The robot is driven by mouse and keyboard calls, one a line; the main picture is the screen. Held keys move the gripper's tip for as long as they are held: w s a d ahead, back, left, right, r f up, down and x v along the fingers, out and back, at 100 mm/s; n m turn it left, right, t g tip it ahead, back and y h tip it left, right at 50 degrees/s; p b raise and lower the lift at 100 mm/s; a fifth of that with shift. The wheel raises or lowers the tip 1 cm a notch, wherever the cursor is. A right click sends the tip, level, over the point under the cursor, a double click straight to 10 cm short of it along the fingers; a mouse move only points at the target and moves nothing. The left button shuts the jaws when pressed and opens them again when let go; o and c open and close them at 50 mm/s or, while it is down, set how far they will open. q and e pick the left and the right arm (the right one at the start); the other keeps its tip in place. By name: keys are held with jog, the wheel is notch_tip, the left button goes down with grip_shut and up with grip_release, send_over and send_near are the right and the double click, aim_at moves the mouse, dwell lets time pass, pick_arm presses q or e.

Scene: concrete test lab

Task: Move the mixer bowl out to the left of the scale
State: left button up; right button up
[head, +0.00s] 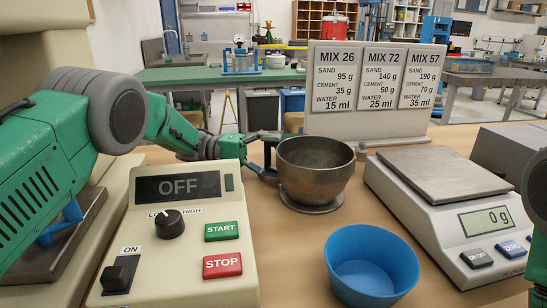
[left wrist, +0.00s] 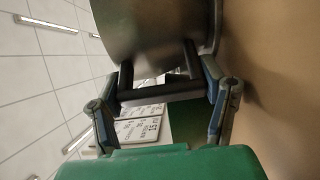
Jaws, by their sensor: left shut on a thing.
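The mixer bowl (head: 316,182) is a dark grey metal bowl on a round foot, upright on the tan bench, left of the scale (head: 445,195). Whether its foot bears fully on the bench is hard to tell. My left gripper (head: 268,153) reaches in from the left and is shut on the bowl's left side. In the left wrist view the bowl (left wrist: 155,30) fills the top, with dark bars between the fingers of my left gripper (left wrist: 163,85). The scale reads 0 g and its plate is empty. My right gripper is out of view; part of that arm shows at the right edge.
A control box (head: 180,225) reading OFF stands front left, close to my left arm. A blue bowl (head: 371,262) sits in front of the mixer bowl. A mix chart board (head: 372,92) stands behind it. Bare bench lies between control box and blue bowl.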

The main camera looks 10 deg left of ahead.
pick_arm(q)
jog(key=o, duration=1.4)
jog(key=shift+d, duration=0.15)
jog(key=shift+o, duration=0.3)
jog(key=shift+d, duration=0.4)
jog(key=a+p, duration=0.1)
jog(key=a, duration=0.7)
jog(key=shift+w, duration=0.2)
